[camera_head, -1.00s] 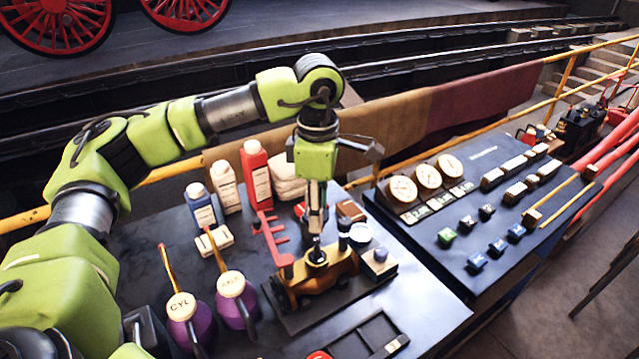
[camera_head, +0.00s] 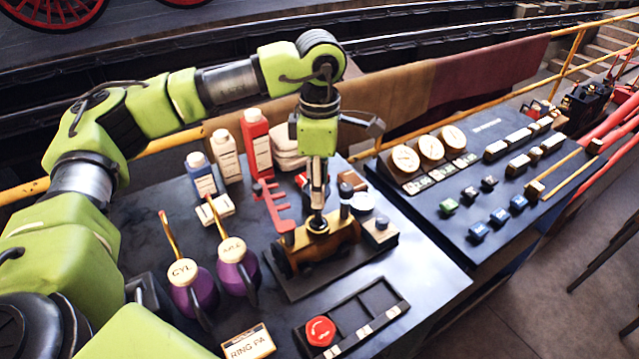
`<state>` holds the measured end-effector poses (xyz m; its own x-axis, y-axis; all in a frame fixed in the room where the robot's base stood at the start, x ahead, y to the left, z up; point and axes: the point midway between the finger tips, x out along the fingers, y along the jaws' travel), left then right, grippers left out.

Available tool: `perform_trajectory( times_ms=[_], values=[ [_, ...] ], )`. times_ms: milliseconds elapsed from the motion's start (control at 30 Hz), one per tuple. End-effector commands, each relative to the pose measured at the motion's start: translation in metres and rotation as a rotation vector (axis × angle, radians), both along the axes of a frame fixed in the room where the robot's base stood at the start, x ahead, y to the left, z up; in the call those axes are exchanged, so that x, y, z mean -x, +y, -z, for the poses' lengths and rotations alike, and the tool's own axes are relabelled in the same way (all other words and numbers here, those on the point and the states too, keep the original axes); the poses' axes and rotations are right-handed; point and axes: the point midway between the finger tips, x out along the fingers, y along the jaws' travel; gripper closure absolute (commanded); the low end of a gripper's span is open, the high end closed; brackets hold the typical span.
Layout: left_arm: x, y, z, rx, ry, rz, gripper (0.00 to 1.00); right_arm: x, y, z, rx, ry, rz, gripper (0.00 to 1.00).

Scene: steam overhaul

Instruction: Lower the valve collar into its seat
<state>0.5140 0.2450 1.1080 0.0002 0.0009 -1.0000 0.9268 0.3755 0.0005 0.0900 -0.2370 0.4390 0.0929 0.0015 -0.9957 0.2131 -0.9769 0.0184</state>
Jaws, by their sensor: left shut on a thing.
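My left gripper (camera_head: 317,203) points straight down over the brass valve body (camera_head: 325,245), which sits on a dark base plate. It is shut on the valve collar (camera_head: 318,224), a small brass ring with a dark centre at its fingertips. The collar is at the top of the body; I cannot tell whether it touches its seat, which is hidden beneath it. My right gripper is not in view.
A gauge panel (camera_head: 480,190) is at right.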

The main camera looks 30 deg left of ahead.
Motion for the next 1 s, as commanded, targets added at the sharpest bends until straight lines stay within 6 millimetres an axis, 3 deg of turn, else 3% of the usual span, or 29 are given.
perform_trajectory(
  times_ms=[300,1000],
  values=[
    [-0.0001,0.0002,-0.0002,0.000,0.000,0.000,0.95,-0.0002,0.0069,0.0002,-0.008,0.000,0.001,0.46],
    [0.0001,-0.0008,0.0026,0.000,0.000,0.000,0.95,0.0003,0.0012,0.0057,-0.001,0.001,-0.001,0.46]
  ],
)
